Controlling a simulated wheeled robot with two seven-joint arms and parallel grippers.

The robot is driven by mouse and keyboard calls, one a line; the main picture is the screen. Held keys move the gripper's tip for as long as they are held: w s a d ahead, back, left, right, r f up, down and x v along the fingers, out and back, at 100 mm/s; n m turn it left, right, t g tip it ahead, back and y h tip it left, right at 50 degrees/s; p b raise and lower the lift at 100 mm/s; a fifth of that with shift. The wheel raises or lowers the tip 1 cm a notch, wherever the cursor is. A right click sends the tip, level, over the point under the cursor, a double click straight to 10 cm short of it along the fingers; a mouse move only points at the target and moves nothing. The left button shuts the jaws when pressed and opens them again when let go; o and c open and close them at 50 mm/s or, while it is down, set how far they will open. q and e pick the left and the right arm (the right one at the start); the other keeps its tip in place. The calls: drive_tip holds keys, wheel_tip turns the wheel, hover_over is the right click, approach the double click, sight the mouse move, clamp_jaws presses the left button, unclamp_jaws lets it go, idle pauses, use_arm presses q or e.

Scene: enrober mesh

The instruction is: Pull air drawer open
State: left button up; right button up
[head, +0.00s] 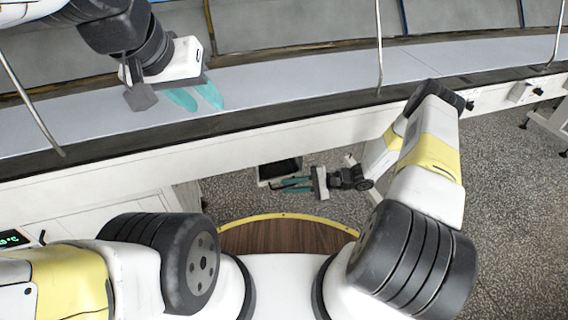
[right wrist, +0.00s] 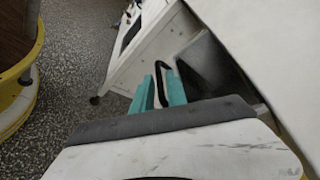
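The air drawer (head: 279,169) shows in the head view as a small white-rimmed box with a dark inside, standing out from under the long machine's side. In the right wrist view, its dark inside (right wrist: 208,64) and black bar handle (right wrist: 161,83) show just ahead of my fingers. My right gripper (head: 285,185) is low beside the drawer's front; in the right wrist view its teal fingers (right wrist: 158,92) lie on either side of the handle and look closed on it. The exact contact is partly hidden. My left gripper (head: 196,98) is open and empty above the pale belt.
The long pale belt (head: 300,88) with its dark edge crosses the head view, with thin upright metal rods (head: 379,45). A white cabinet with a small display (head: 13,239) stands at lower left. Speckled floor (head: 515,190) is free at the right.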

drive_tip(key=shift+x, duration=1.15)
drive_tip(key=shift+c, duration=0.2)
clamp_jaws()
idle(0.4)
